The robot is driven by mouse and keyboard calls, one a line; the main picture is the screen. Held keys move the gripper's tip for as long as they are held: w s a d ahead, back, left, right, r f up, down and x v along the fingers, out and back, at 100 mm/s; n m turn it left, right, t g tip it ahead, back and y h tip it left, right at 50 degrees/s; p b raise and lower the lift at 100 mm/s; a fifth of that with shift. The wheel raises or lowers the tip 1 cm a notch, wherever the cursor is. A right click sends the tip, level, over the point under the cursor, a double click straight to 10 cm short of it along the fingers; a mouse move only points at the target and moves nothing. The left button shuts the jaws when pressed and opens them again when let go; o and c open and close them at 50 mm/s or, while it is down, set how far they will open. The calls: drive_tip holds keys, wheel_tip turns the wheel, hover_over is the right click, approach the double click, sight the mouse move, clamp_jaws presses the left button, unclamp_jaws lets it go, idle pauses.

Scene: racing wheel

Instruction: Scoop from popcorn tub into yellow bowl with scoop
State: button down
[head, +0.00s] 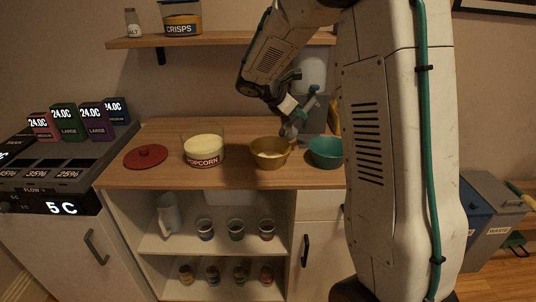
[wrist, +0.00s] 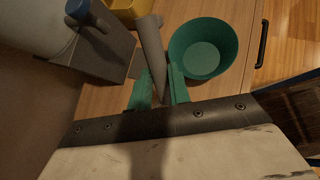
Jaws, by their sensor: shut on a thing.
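The clear popcorn tub (head: 204,160), filled with pale popcorn, stands on the wooden counter. The yellow bowl (head: 270,158) stands to its right, with something pale inside. My gripper (head: 296,117) is above the right side of the yellow bowl. It is shut on the grey scoop (head: 289,131), whose lower end is close over the bowl's right rim; I cannot tell whether they touch. The scoop's inside is hidden.
A teal bowl (head: 326,153) stands right of the yellow bowl, close to my gripper in the wrist view (wrist: 203,48). A red lid (head: 146,156) lies left of the tub. A grey dispenser (head: 312,80) stands behind. A shelf (head: 220,39) hangs above.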

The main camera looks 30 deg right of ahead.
drive_tip(key=shift+w+a+r+h+p, duration=0.15)
drive_tip(key=shift+a+r+h+p, duration=0.15)
drive_tip(key=shift+a+h+p, duration=0.35)
drive_tip(key=shift+w+a+r+h+p, duration=0.15)
drive_tip(key=shift+a+r+h+p, duration=0.25)
drive_tip(key=shift+h, duration=0.35)
idle(0.4)
